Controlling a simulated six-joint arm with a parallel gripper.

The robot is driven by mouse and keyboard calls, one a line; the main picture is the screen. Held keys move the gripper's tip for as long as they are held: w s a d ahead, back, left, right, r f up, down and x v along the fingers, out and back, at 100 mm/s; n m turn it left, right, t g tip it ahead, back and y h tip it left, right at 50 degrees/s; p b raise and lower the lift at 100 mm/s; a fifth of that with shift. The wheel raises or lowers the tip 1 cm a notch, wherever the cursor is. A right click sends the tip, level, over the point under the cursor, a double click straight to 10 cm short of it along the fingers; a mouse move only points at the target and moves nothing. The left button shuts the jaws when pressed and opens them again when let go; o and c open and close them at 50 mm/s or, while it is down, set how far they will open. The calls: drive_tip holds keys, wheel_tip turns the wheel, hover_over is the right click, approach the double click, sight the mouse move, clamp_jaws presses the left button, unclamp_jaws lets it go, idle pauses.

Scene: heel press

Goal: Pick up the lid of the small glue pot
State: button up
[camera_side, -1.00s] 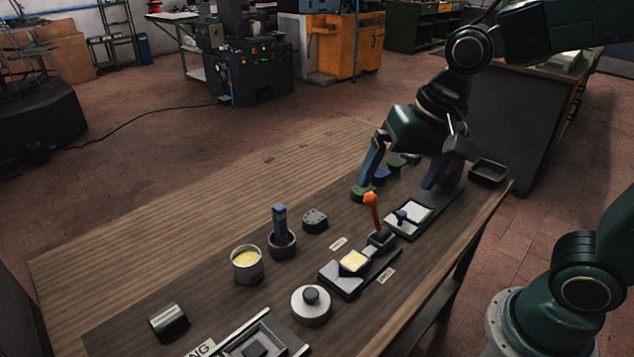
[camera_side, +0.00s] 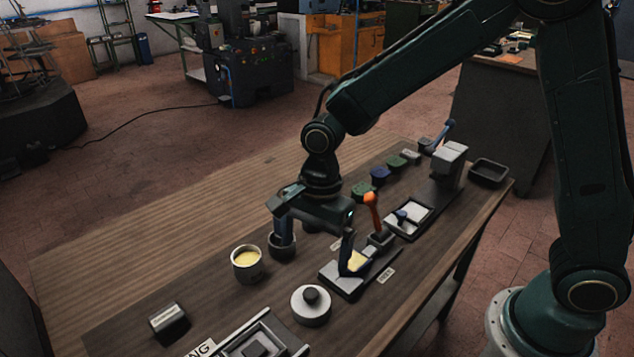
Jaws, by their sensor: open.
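The glue pot (camera_side: 247,265) is an open grey can with pale yellow contents, left of centre on the bench. A round light-grey lid (camera_side: 311,309) with a dark knob on top lies flat on the bench, in front and to the right of the pot. My gripper (camera_side: 317,255) is open and empty, pointing down above the bench behind the lid. Its two fingers are wide apart. The left finger is in front of the dark cup (camera_side: 281,247), hiding the blue thing in it.
An orange-knobbed lever (camera_side: 371,200) stands right of my gripper. Behind it are a plate with a white pad (camera_side: 411,216), a grey block fixture (camera_side: 449,164) and a dark tray (camera_side: 489,172). The bench's left side is clear.

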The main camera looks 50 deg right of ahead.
sight(311, 292)
drive_tip(key=shift+a+f, duration=0.1)
drive_tip(key=shift+f, duration=0.1)
drive_tip(key=shift+s+a+f, duration=0.1)
drive_tip(key=shift+a+f, duration=0.05)
drive_tip(key=shift+f, duration=1.25)
drive_tip(key=shift+w+a+f, duration=0.1)
drive_tip(key=shift+a+f, duration=0.05)
drive_tip(key=shift+f, duration=1.25)
drive_tip(key=shift+s+a+f, duration=0.1)
drive_tip(key=shift+a+f, duration=0.05)
drive_tip(key=shift+f, duration=1.25)
drive_tip(key=shift+a+f, duration=0.15)
drive_tip(key=shift+f, duration=1.15)
drive_tip(key=shift+a+f, duration=0.15)
drive_tip(key=shift+f, duration=1.1)
drive_tip(key=shift+c, duration=0.3)
drive_tip(key=c, duration=0.7)
